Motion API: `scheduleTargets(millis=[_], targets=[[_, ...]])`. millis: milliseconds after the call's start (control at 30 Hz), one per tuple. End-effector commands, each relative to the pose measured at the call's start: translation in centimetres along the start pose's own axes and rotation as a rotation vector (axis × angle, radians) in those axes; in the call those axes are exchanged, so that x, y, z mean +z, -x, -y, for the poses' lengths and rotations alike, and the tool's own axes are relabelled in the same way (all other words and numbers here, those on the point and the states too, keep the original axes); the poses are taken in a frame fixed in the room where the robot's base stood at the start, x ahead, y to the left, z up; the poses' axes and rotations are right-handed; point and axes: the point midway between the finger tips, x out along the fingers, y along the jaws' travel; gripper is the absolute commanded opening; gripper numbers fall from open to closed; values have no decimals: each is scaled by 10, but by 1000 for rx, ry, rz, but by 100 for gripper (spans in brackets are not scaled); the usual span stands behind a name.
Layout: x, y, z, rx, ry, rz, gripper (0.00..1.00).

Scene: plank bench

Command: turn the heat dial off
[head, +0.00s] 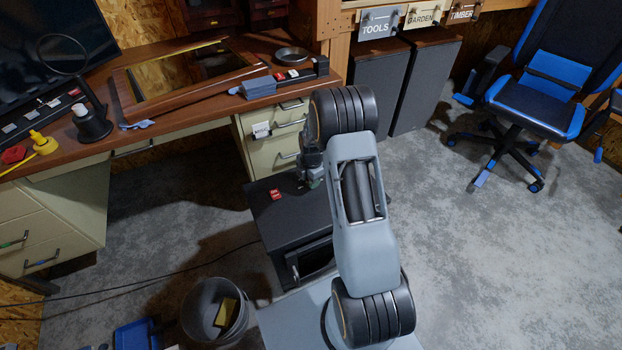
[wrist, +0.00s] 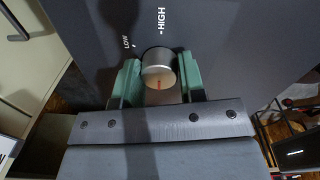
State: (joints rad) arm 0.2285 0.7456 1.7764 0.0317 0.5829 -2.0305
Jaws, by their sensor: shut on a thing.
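The heat dial (wrist: 158,62) is a round silver knob on the dark face of a black box. The words LOW and HIGH are printed above it in the wrist view, and an orange mark shows on the dial's lower part. My gripper (wrist: 158,76) has its green fingers on either side of the dial and is shut on it. In the head view the black box (head: 290,222) stands on the floor, and my gripper (head: 312,175) is at its top; the dial is hidden there by my arm.
A red switch (head: 276,195) sits on the box top. A grey bucket (head: 196,312) stands at lower left, and a wooden desk (head: 200,115) with drawers lies behind. A blue-black chair (head: 540,100) is at right; the floor between is clear.

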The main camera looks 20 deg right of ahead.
Motion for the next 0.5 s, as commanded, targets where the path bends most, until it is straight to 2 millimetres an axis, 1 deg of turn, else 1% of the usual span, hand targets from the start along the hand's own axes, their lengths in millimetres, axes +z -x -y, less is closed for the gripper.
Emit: scheduleTargets(millis=[333, 367, 500], targets=[[0, 0, 0, 0, 5, 1, 13], [0, 0, 0, 0, 5, 1, 38], [0, 0, 0, 0, 4, 1, 51]])
